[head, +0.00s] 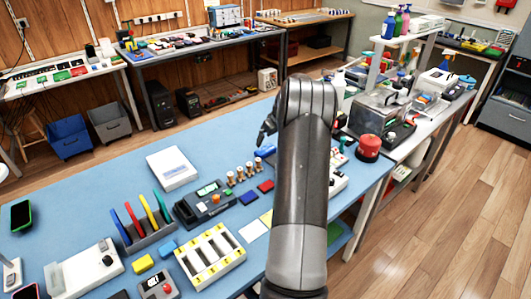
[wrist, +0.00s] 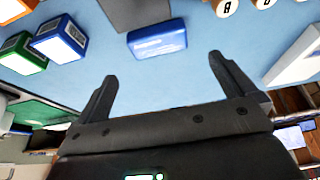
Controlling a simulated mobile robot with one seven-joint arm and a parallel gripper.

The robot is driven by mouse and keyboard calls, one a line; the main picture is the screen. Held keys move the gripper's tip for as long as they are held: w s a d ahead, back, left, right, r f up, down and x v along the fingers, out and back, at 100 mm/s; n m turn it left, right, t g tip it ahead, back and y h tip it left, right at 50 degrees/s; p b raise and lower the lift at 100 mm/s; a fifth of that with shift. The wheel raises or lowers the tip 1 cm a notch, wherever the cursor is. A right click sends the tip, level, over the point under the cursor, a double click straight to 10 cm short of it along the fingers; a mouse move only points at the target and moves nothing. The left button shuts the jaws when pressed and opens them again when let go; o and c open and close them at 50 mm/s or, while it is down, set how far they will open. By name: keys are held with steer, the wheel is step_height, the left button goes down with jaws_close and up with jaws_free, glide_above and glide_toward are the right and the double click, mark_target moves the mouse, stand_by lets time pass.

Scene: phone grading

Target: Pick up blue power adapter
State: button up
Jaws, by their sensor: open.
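A blue block with faint lettering, which looks like the blue power adapter (wrist: 157,40), lies on the blue table top in the wrist view. My gripper (wrist: 158,70) is open and empty, and the block is beyond its fingertips, roughly centred between them and not touched. In the head view a blue piece that seems to be the same block (head: 262,152) shows just left of my arm, which hides part of it. The dark gripper fingers (head: 266,133) show above it there.
A red round thing (head: 368,148) stands to the right.

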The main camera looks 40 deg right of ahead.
mark_target(267, 150)
steer(key=x, duration=0.3)
steer(key=shift+f, duration=0.3)
steer(key=x, duration=0.5)
steer(key=shift+s+d+f, duration=0.1)
steer(key=shift+d+f, duration=0.05)
steer(key=shift+d, duration=0.05)
steer(key=c, duration=0.9)
